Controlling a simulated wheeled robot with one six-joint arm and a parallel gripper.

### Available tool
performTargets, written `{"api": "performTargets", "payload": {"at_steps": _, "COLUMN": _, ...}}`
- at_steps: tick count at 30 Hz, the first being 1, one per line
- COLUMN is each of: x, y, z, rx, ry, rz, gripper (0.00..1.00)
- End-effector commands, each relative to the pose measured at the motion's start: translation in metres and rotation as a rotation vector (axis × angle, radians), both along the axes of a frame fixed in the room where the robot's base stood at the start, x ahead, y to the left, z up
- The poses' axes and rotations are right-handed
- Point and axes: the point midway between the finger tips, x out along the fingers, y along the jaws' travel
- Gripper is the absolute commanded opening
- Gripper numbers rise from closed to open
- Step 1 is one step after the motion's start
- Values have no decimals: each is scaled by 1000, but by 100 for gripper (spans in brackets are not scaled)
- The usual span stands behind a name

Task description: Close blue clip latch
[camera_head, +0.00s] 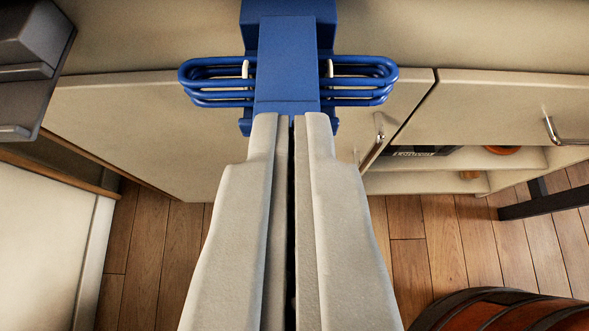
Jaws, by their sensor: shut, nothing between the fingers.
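The blue clip latch (287,65) is at the top middle of the head camera view. It has a flat blue lever plate and looped blue side wires, with a small white piece showing at each side. My gripper (291,118) is shut and empty, pointing at the latch from below in the picture. Its fingertips overlap the lower end of the blue plate in view. I cannot tell whether they touch it. The tips hide part of the latch's lower edge.
Pale cabinet doors (130,130) with metal handles (374,140) lie behind the latch. An open shelf (430,182) is at the right. A dark grey box-like object (35,60) is at the upper left. A brown barrel-like object (510,312) is at the lower right, on the wooden floor (450,235).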

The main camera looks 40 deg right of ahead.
Motion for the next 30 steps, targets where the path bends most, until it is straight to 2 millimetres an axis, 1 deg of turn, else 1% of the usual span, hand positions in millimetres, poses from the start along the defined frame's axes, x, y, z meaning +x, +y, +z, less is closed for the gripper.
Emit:
{"api": "performTargets", "payload": {"at_steps": 1, "x": -5, "y": 7, "z": -5, "rx": -2, "ry": 2, "rz": 3, "gripper": 0}}
{"api": "performTargets", "payload": {"at_steps": 9, "x": -35, "y": 37, "z": -25, "rx": -4, "ry": -2, "rz": 4, "gripper": 0}}
{"api": "performTargets", "payload": {"at_steps": 16, "x": -49, "y": 51, "z": -35, "rx": -2, "ry": -5, "rz": 1, "gripper": 0}}
{"api": "performTargets", "payload": {"at_steps": 23, "x": -53, "y": 53, "z": -37, "rx": 0, "ry": -3, "rz": 0, "gripper": 0}}
{"api": "performTargets", "payload": {"at_steps": 26, "x": -56, "y": 47, "z": -31, "rx": 11, "ry": 16, "rz": 4, "gripper": 0}}
{"api": "performTargets", "payload": {"at_steps": 30, "x": -68, "y": 30, "z": -14, "rx": 50, "ry": 79, "rz": 27, "gripper": 0}}
